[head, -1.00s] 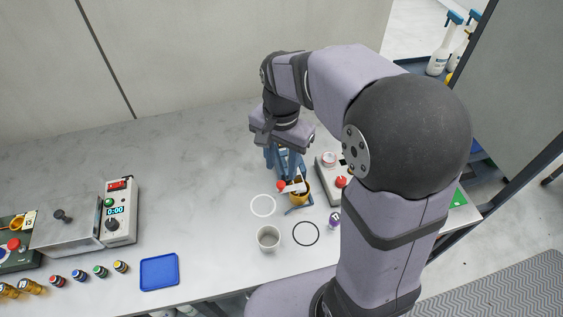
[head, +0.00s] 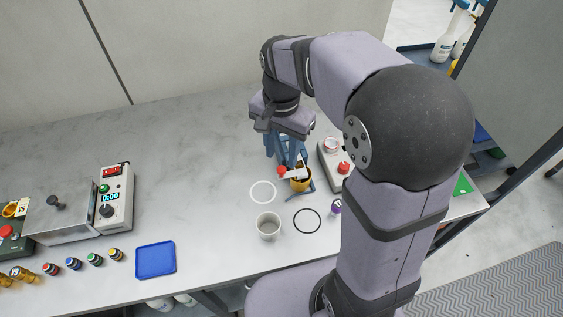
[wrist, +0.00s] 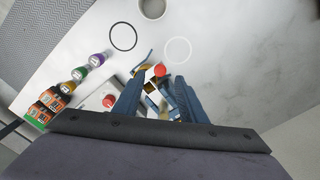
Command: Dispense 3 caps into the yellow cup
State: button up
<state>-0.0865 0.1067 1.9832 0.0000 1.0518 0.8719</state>
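The yellow cup (head: 305,186) stands on the table under a small dispenser with a white part (head: 294,175) and a red knob (head: 281,171). In the wrist view the red knob (wrist: 160,70) shows just beyond my fingertips, and the cup is mostly hidden. My gripper (head: 288,158) points down above the dispenser. In the wrist view its two blue fingers (wrist: 160,88) are apart, with parts of the dispenser between or beneath them. I cannot tell whether they touch it. I cannot see any caps in the cup.
A grey cup (head: 268,226) stands near a white ring (head: 263,191) and a black ring (head: 307,221). A box with a red button (head: 344,168) and a purple-labelled vial (head: 335,207) are to the right. A blue tray (head: 156,260) and timer unit (head: 115,198) are left.

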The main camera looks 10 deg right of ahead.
aim_at(281, 168)
jog(key=shift+f+p, duration=0.3)
jog(key=shift+f, duration=2.2)
grip_shut()
